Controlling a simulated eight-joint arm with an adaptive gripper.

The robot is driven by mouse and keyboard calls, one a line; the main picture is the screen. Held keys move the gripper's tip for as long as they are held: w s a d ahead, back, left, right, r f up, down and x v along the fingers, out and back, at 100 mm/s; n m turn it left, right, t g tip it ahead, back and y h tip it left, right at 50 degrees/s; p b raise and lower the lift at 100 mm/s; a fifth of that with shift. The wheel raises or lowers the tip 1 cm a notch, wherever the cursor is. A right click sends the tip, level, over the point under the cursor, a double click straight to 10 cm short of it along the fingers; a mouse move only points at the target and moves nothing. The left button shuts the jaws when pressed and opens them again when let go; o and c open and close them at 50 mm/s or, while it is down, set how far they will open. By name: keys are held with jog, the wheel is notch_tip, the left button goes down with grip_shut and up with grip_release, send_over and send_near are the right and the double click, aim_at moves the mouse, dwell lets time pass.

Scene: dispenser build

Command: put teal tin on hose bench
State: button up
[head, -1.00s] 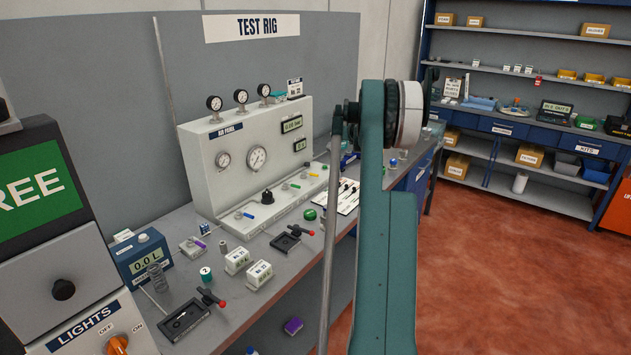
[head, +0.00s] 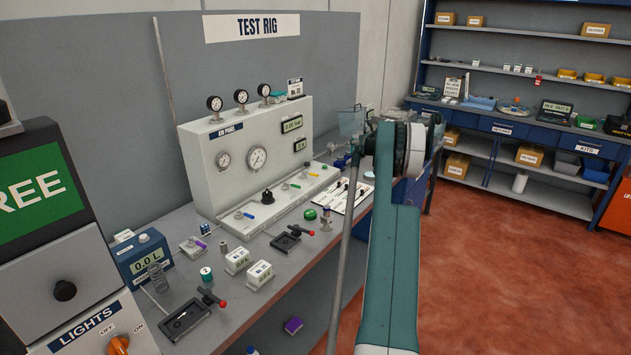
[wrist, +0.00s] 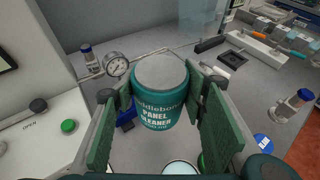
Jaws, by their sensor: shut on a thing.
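In the wrist view the teal tin (wrist: 158,108), with a grey lid and a "PANEL CLEANER" label, is between the two green pads of my gripper (wrist: 163,88). My gripper is shut on it. A grey bench top (wrist: 235,95) lies under and beyond the tin; I cannot tell for sure whether it is the hose bench. The tin seems to be above that surface, but the gap is hard to judge. In the head view my arm hides the gripper and the tin.
The test rig bench (head: 205,222) carries clamps and boxes. Red floor is clear at right.

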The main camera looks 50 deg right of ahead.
aim_at(357, 152)
jog(key=shift+f, duration=0.15)
jog(key=shift+f+b, duration=0.45)
jog(key=shift+f, duration=2.55)
jog(key=shift+f, duration=1.85)
jog(key=shift+f+b, duration=0.2)
jog(key=shift+b, duration=0.15)
jog(key=o, duration=1)
jog(key=shift+o, duration=0.2)
jog(key=shift+r, duration=0.2)
